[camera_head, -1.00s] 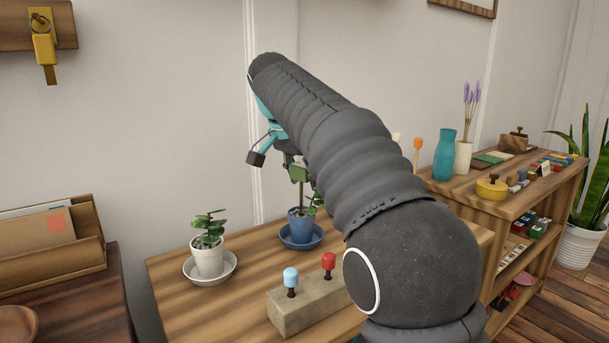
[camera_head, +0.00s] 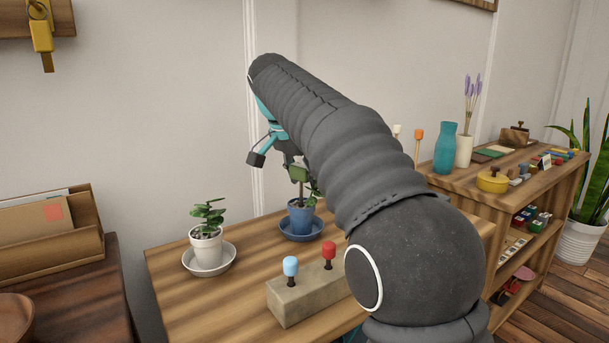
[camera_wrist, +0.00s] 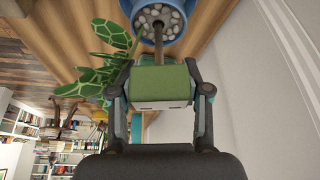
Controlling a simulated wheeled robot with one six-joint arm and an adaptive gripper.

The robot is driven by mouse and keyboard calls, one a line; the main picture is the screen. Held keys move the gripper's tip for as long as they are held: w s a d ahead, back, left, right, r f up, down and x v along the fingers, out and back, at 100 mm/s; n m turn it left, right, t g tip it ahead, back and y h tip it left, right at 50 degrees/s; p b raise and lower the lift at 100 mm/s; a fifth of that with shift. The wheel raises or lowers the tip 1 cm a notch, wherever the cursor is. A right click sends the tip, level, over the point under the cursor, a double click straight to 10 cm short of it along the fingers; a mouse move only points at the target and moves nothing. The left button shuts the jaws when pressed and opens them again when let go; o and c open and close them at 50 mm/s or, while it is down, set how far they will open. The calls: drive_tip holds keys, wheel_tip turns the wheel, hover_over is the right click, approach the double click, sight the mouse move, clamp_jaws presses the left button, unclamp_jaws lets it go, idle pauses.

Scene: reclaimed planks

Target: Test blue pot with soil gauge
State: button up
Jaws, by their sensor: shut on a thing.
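The blue pot (camera_head: 302,220) stands on a blue saucer (camera_head: 301,236) on the wooden table and holds a leafy green plant. My gripper (camera_wrist: 162,88) is shut on the soil gauge's green head (camera_wrist: 160,84). The head (camera_head: 297,174) is above the pot in the head view, with the gauge's thin brown probe pointing down. In the wrist view the probe (camera_wrist: 158,45) meets the pebbles in the pot (camera_wrist: 182,40). How deep its tip sits is hidden. Leaves lie beside the green head.
A white pot (camera_head: 206,248) with a plant sits on a white saucer (camera_head: 226,264) to the left. A block (camera_head: 312,296) holding light-blue and red knobbed tools stands in front. Shelves (camera_head: 450,184) with a teal vase (camera_head: 446,148) stand at right. The wall is close behind.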

drive_tip(key=shift+f+b, duration=0.7)
drive_tip(key=shift+f, duration=0.4)
drive_tip(key=o, duration=1.3)
drive_tip(key=v, duration=1)
drive_tip(key=shift+w+r, duration=0.1)
drive_tip(key=shift+w, duration=0.05)
drive_tip(key=shift+v, duration=0.9)
